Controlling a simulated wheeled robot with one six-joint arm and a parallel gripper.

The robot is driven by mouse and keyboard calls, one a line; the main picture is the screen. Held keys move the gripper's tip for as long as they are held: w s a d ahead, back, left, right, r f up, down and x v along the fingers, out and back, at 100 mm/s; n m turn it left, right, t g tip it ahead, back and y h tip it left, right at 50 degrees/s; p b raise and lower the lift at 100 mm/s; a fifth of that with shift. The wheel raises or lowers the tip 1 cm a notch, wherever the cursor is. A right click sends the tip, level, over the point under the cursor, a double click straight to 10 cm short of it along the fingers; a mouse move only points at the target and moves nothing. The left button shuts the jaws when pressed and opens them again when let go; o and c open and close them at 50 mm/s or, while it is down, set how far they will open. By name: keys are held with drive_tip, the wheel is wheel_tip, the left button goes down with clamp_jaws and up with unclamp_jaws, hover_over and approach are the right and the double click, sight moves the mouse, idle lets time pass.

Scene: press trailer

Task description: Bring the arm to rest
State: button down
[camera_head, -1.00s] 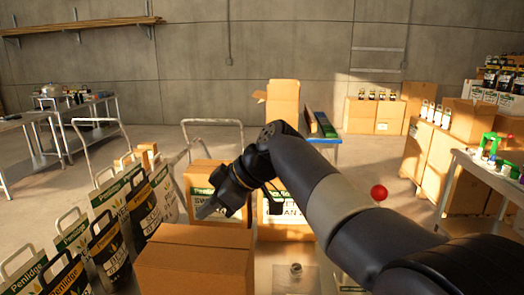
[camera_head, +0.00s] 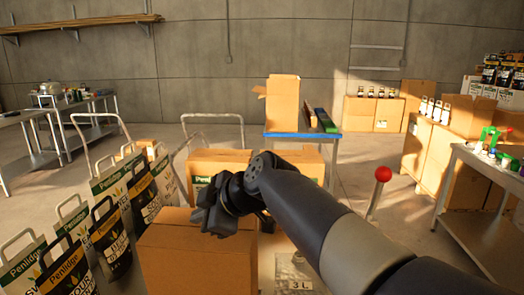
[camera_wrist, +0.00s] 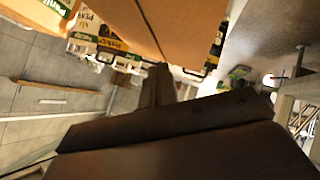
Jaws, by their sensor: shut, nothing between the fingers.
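My gripper (camera_head: 212,218) is in the head view, just above or in front of the top of a closed cardboard box (camera_head: 195,262). I cannot tell whether it touches the box. Its fingers are shut with nothing seen between them. My arm reaches in from the lower right and bends at a dark joint above the gripper.
Printed bags (camera_head: 110,225) stand at the left by metal cart handles (camera_head: 100,125). More boxes (camera_head: 220,160) stand behind the gripper. A red-knobbed lever (camera_head: 383,174) rises at the right. A blue-topped table (camera_head: 340,136) is behind. Open floor (camera_head: 365,165) lies between it and the right-hand boxes.

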drive_tip(key=s+r, duration=0.1)
drive_tip(key=r, duration=0.2)
drive_tip(key=shift+s+a+r+b, duration=0.1)
drive_tip(key=shift+s+b, duration=0.2)
drive_tip(key=shift+s, duration=0.1)
drive_tip(key=b+v, duration=0.1)
drive_tip(key=v, duration=0.9)
